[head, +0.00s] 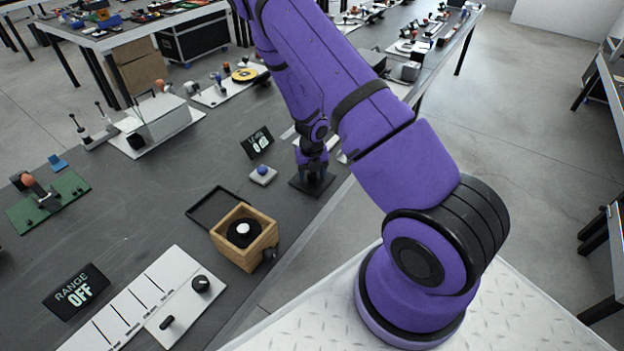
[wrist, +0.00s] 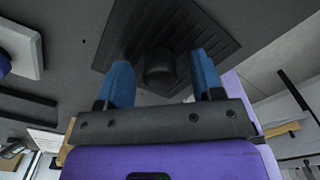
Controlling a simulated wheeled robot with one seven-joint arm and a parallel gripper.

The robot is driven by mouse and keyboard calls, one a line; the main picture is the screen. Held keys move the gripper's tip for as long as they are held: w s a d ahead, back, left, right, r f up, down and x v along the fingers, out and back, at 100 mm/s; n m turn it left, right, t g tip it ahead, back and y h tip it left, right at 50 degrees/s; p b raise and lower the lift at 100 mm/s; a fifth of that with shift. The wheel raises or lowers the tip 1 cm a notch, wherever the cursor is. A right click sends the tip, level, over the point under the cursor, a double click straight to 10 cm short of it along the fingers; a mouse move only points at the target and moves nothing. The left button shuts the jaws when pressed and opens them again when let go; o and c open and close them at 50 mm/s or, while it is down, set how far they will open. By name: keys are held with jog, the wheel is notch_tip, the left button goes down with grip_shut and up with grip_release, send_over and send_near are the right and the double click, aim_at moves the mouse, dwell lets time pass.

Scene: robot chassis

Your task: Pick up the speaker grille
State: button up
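The speaker grille looks like a flat black square plate with ridges and a dark round knob in its middle. In the head view the grille (head: 298,184) lies on the grey table near its right edge. In the wrist view the grille (wrist: 205,32) fills the top centre. My gripper (head: 313,172) is right over it, pointing down. In the wrist view my gripper (wrist: 163,75) has its two blue fingers apart, with the knob between and just beyond the tips. Gaps show on both sides of the knob. The head view partly hides the knob behind the gripper.
A small white block with a blue button (head: 262,175) and a tilted display (head: 257,142) stand left of the grille. A wooden box (head: 247,252) with a dark open lid is nearer. The table edge runs close on the right.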

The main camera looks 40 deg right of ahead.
jog(key=c, duration=0.9)
jog(key=shift+r, duration=0.1)
